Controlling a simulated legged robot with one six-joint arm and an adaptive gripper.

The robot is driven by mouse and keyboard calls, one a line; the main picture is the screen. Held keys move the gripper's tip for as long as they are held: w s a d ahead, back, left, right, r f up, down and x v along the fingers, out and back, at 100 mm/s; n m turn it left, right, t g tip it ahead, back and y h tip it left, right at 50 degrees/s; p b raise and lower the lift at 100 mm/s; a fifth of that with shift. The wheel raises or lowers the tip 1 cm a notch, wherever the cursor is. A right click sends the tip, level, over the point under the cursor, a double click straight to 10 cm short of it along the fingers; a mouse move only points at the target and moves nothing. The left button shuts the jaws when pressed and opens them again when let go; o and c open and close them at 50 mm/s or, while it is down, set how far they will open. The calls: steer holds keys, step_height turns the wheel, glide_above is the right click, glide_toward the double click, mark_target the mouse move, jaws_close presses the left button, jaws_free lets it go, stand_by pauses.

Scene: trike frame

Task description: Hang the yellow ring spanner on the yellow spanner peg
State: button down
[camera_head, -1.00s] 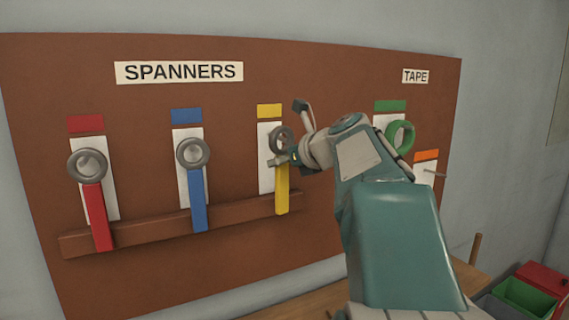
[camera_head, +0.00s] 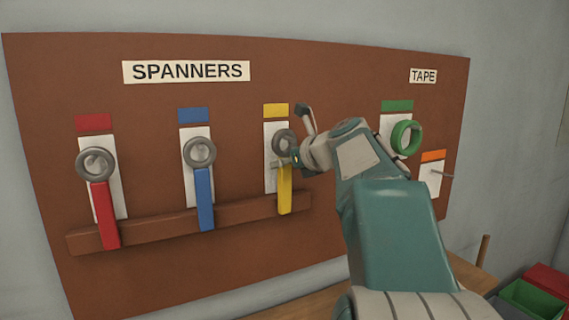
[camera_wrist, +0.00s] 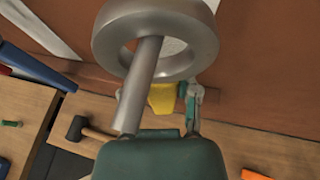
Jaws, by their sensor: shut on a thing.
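The yellow ring spanner has a grey ring (camera_head: 284,141) and a yellow handle (camera_head: 285,190). It hangs upright in front of the white panel under the yellow label (camera_head: 276,110). My gripper (camera_head: 296,158) is at its right, shut on it just below the ring. In the wrist view the grey ring (camera_wrist: 205,45) surrounds a metal rod, the yellow spanner peg (camera_wrist: 140,85), which sticks out through it towards the camera. The yellow handle (camera_wrist: 162,98) shows below the ring beside one finger (camera_wrist: 190,100). Contact between ring and peg cannot be told.
Red (camera_head: 104,215) and blue (camera_head: 204,200) spanners hang to the left. A brown rail (camera_head: 150,232) runs behind the handles. A green tape ring (camera_head: 406,138) hangs to the right, near an empty orange-labelled peg (camera_head: 440,172). A mallet (camera_wrist: 78,128) lies on the bench below.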

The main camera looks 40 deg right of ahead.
steer(key=shift+c, duration=1.3)
jaws_free()
steer(key=shift+s, duration=0.1)
steer(key=v, duration=1.1)
steer(key=shift+s, duration=0.4)
